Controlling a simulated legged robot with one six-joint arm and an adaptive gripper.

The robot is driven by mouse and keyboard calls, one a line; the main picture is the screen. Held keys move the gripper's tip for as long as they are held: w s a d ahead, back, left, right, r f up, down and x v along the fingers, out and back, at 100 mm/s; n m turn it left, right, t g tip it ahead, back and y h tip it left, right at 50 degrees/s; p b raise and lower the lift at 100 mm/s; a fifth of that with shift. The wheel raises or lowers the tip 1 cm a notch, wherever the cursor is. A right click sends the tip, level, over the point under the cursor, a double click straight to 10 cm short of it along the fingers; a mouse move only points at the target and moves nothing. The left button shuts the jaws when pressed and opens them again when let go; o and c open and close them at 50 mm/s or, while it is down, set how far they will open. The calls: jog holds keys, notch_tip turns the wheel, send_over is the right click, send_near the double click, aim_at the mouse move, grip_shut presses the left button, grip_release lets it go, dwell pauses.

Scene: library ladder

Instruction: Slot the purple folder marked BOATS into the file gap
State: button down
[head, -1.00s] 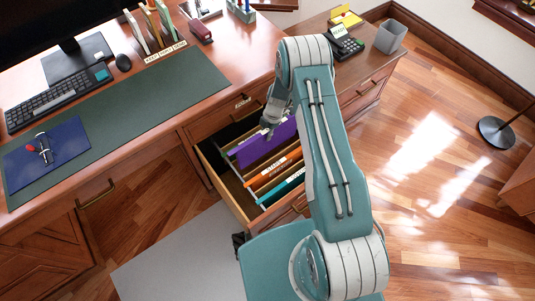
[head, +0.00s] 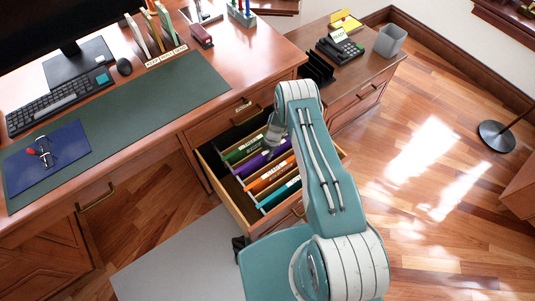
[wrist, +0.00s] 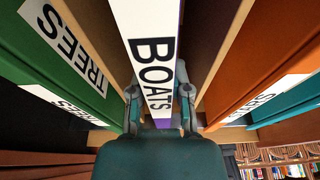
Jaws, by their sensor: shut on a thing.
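The purple folder marked BOATS (head: 254,164) is in the open drawer (head: 221,180), between a green folder (head: 238,155) and an orange folder (head: 268,180). Its top edge sits about level with theirs. My gripper (head: 271,148) is shut on its top edge. In the wrist view my gripper (wrist: 160,112) has one finger on each side of the white BOATS label (wrist: 153,60). The green folder marked TREES (wrist: 70,45) is at the left there, and the orange folder (wrist: 265,65) at the right, both apart from the fingers. The folder's bottom edge is hidden.
A teal folder (head: 280,194) hangs nearer the drawer front. The desk (head: 215,50) holds a keyboard (head: 60,98), a mouse and upright files. A side cabinet (head: 365,75) with a phone and a black rack (head: 318,68) stands at the right.

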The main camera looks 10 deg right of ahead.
jog(key=shift+f, duration=0.35)
jog(key=c, duration=0.6)
grip_release()
jog(key=shift+r, duration=0.1)
